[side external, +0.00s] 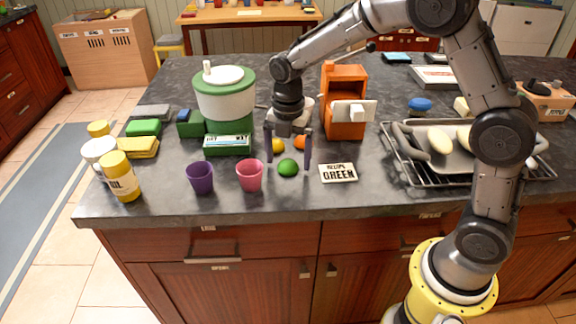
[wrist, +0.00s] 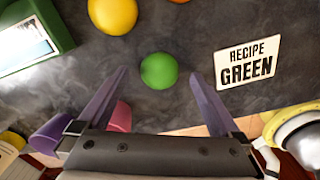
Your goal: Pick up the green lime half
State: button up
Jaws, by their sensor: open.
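The green lime half (side external: 288,167) sits on the dark countertop, between the pink cup and the recipe card. It looks like a round green ball from above in the wrist view (wrist: 159,70). My gripper (side external: 288,168) points down over it, with the purple fingers spread on either side and nothing held. In the wrist view my gripper (wrist: 158,78) is open, and the lime shows between and slightly beyond the fingertips. I cannot tell how far the fingertips are above the counter.
A pink cup (side external: 250,176) and a purple cup (side external: 201,177) stand to the left. A "RECIPE GREEN" card (side external: 338,173) lies to the right. A yellow fruit (side external: 278,146) and an orange fruit (side external: 300,142) lie behind. A wire rack (side external: 400,150) with a tray is farther right.

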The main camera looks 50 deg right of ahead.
jog(key=shift+f, duration=0.4)
jog(key=shift+c, duration=0.2)
jog(key=c, duration=1.4)
jog(key=shift+r, duration=0.1)
